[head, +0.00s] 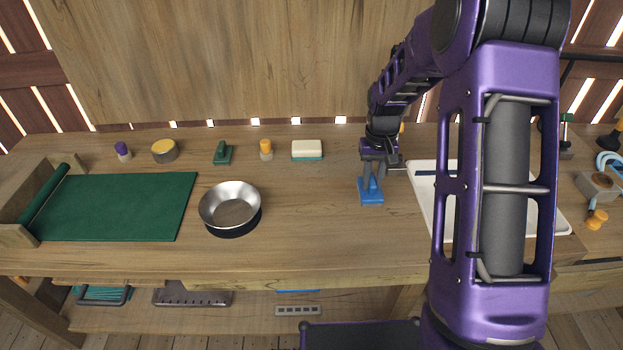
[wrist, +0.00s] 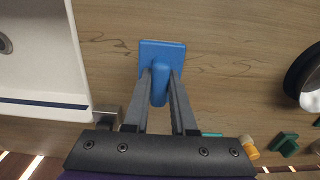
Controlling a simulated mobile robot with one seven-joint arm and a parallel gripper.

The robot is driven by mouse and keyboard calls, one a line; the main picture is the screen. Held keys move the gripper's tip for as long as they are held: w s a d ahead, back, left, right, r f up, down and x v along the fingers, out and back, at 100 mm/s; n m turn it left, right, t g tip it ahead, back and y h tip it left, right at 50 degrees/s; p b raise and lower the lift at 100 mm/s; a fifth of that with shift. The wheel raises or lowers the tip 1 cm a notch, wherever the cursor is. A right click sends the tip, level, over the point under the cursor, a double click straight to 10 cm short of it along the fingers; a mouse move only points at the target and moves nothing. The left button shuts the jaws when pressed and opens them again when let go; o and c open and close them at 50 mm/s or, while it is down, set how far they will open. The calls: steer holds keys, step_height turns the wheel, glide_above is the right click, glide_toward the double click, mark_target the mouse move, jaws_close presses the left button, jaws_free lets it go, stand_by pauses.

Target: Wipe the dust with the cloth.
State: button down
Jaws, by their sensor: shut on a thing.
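My gripper (head: 371,184) is over the middle of the wooden worktop, just left of a white tray. It is shut on the raised grip of a flat blue pad, which I take for the cloth (head: 371,198). In the wrist view my gripper's fingers (wrist: 160,88) close on both sides of that grip, and the blue pad (wrist: 162,46) shows beyond them. The pad is flat and close to the worktop; I cannot tell whether it touches. I cannot make out any dust on the worktop.
The white tray (head: 421,200) lies to the right, partly hidden by my arm. A metal bowl (head: 211,205) and a green mat (head: 115,208) lie to the left. A cream-and-green block (head: 307,150) and several small items stand at the back. Worktop between bowl and pad is clear.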

steer(key=shift+r, duration=1.15)
